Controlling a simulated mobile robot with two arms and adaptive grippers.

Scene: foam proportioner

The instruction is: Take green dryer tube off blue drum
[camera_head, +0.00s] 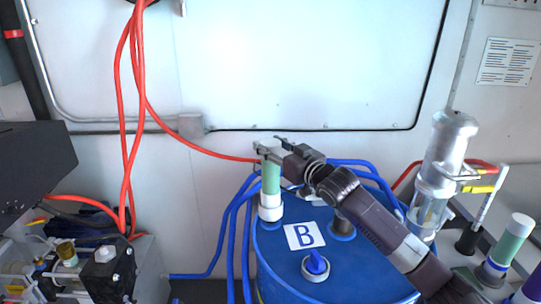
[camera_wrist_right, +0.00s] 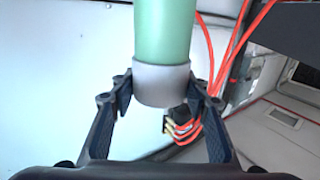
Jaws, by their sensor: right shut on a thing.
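The green dryer tube (camera_head: 271,178) stands upright on the left part of the blue drum's top (camera_head: 275,262), with a white collar at its base. My right gripper (camera_head: 271,150) reaches in from the lower right and is shut on the tube's upper white end. In the right wrist view the fingers (camera_wrist_right: 162,92) press on both sides of the white collar (camera_wrist_right: 161,82), with the green body (camera_wrist_right: 165,30) beyond it. The drum carries a white label with a "B". My left gripper is not in view.
A blue knob (camera_head: 316,264) and a dark port (camera_head: 342,229) sit on the drum top. Blue hoses (camera_head: 232,225) and red hoses (camera_head: 124,130) run nearby. A clear cylinder (camera_head: 437,180) and another green tube (camera_head: 512,240) stand at right. A white wall is close behind.

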